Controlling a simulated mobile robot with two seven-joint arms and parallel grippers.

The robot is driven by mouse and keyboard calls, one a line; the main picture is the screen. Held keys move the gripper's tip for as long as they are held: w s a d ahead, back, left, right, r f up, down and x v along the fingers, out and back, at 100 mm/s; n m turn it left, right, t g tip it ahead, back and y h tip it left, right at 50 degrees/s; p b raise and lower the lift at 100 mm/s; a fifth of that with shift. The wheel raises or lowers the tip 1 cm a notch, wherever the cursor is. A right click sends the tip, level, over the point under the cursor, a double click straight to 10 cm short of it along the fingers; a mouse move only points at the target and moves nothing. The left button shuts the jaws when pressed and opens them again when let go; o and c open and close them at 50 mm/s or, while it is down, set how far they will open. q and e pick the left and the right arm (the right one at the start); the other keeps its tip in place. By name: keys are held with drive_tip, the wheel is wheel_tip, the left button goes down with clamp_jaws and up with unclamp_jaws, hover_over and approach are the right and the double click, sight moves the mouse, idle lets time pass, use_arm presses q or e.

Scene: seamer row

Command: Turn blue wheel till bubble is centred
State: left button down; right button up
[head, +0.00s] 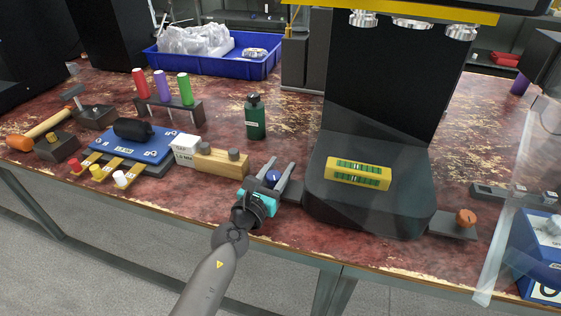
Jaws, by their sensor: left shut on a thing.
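The blue wheel (273,177) sits low at the left side of the black machine base (370,215). My left gripper (276,174) reaches up from the bottom of the head view and is shut on the blue wheel, with a finger on each side of it. The fingers hide part of the wheel. A yellow spirit level (358,173) with green vials lies on top of the machine base. The bubble is too small to make out. My right gripper is not in view.
An orange knob (466,217) on a dark plate stands right of the base. A clear panel (515,190) stands at right.

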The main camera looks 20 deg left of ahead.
use_arm(q)
drive_tip(key=n+y+p, duration=0.1)
drive_tip(key=n+y, duration=0.1)
drive_tip(key=y, duration=0.1)
drive_tip(key=shift+a+p, duration=0.2)
drive_tip(key=shift+p, duration=0.2)
drive_tip(key=shift+a+n+y+p, duration=0.1)
drive_tip(key=shift+n+y+p, duration=0.1)
drive_tip(key=shift+n+y, duration=0.35)
drive_tip(key=shift+a+n+y+p, duration=0.15)
drive_tip(key=shift+n+y, duration=0.1)
drive_tip(key=shift+y, duration=0.6)
drive_tip(key=shift+a+n+y, duration=0.1)
drive_tip(key=shift+n+y, duration=0.4)
drive_tip(key=shift+y, duration=0.2)
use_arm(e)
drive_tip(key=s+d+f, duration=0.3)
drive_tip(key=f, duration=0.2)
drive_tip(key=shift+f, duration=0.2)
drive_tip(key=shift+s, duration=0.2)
use_arm(q)
drive_tip(key=shift+c, duration=2.1)
unclamp_jaws()
